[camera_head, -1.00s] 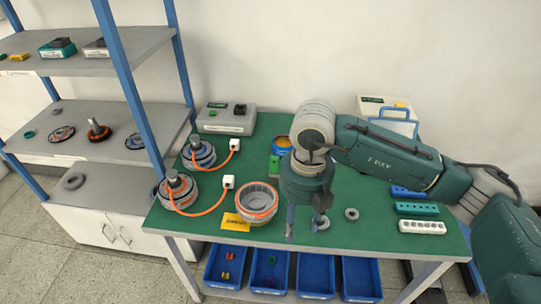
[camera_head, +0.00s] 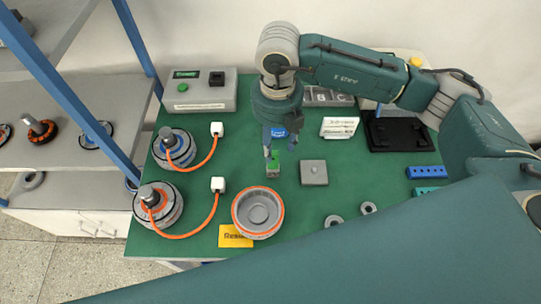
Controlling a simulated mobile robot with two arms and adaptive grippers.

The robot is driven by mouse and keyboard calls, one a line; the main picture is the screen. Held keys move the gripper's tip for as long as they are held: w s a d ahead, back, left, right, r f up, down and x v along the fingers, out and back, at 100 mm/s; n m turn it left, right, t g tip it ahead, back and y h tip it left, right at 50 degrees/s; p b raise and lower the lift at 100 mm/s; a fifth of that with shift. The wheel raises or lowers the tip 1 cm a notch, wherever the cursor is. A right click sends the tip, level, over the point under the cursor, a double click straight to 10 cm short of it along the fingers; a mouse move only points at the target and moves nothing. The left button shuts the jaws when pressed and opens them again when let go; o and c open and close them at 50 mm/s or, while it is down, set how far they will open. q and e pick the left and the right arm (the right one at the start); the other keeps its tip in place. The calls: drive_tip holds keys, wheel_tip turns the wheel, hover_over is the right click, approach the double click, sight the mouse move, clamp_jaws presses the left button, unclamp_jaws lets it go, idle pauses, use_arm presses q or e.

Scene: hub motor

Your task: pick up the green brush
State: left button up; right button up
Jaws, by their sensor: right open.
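A small block with a green top (camera_head: 273,168), which I take to be the green brush, sits on the green table mat near the middle. Its lower part looks grey. My right gripper (camera_head: 280,151) points down just behind and above it, with its two fingers apart and nothing between them. I cannot tell whether a fingertip touches the block. My left gripper is not in view.
A grey square plate (camera_head: 313,172) lies right of the block. An orange-rimmed round housing (camera_head: 258,210) stands in front, beside a yellow card (camera_head: 234,237). Two motors with orange cables (camera_head: 160,204) are left. A grey box (camera_head: 200,92) stands behind. Part of my own body covers the lower right.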

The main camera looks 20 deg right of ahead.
sight(273, 159)
wheel_tip(273, 159, down, 2)
drive_tip(key=shift+s+f, duration=0.1)
drive_tip(key=shift+s, duration=0.05)
drive_tip(key=f+p, duration=0.2)
drive_tip(key=f, duration=0.1)
drive_tip(key=f+p, duration=0.1)
drive_tip(key=shift+w+a+f, duration=0.35)
drive_tip(key=shift+f, duration=0.5)
drive_tip(key=c, duration=0.5)
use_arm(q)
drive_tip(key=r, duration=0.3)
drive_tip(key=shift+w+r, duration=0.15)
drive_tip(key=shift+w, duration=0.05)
use_arm(e)
clamp_jaws()
